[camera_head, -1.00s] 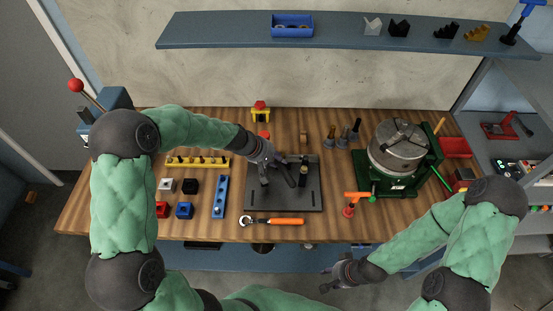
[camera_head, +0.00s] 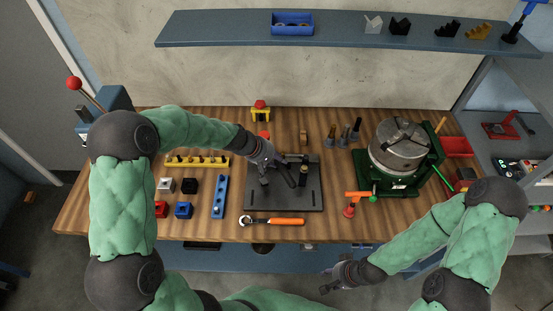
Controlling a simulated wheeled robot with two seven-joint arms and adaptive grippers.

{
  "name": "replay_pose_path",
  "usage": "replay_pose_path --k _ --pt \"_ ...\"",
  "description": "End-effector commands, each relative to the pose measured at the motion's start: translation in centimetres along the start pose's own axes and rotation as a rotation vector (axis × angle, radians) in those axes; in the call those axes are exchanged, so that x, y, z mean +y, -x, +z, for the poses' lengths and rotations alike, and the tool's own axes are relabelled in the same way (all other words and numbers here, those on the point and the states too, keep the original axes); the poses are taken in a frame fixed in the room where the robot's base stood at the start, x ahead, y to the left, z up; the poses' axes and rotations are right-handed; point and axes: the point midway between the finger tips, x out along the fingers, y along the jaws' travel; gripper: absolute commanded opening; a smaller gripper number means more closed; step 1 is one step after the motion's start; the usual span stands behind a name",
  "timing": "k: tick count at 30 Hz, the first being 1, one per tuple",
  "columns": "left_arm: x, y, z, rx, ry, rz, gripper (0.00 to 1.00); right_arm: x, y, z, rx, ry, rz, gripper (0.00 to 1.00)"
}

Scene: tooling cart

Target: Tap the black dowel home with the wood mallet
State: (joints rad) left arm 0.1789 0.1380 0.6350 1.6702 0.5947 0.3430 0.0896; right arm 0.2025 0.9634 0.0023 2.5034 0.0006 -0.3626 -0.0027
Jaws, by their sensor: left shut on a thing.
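My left gripper (camera_head: 277,178) is low over the dark grey plate (camera_head: 285,200) in the middle of the bench. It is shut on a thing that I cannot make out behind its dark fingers. Just right of it a dark upright post (camera_head: 303,176) with a pale band stands on the plate, and a dark bar shows behind it. I cannot tell whether this post is the black dowel, nor make out the wood mallet for certain. My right gripper (camera_head: 324,281) is empty in front of the bench; its fingers look apart.
A ratchet with orange handle (camera_head: 285,221) lies in front of the plate. A blue bar (camera_head: 220,197), small blocks and a yellow rack (camera_head: 184,161) are left. A round chuck on a green base (camera_head: 396,187) and an orange-handled tool (camera_head: 349,211) are right.

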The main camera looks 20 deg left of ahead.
Motion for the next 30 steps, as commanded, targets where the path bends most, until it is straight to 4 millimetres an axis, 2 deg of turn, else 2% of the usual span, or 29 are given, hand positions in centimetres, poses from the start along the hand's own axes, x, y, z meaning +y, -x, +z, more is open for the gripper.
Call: replay_pose_path --k 1,9,17,26,30 --pt "-0.6 -0.8 -0.1 0.001 0.0 0.0 0.0 0.3 -0.9 0.0 0.0 0.0 0.0 0.4" --pt "-2.8 -3.9 -0.3 0.001 0.0 0.0 0.0 1.6 -4.4 -0.1 -0.001 0.0 0.0 0.4" --pt "-2.2 -3.0 -0.2 0.001 0.0 0.001 0.0 1.2 -3.5 -0.1 0.0 0.0 0.0 0.4" --pt "0.0 0.0 -0.1 0.001 -0.001 0.001 0.0 0.2 -0.5 0.0 0.0 0.0 0.0 0.4" --pt "0.1 0.1 0.0 0.0 -0.001 0.0 0.0 0.1 -0.4 0.0 0.0 0.0 0.0 0.4"
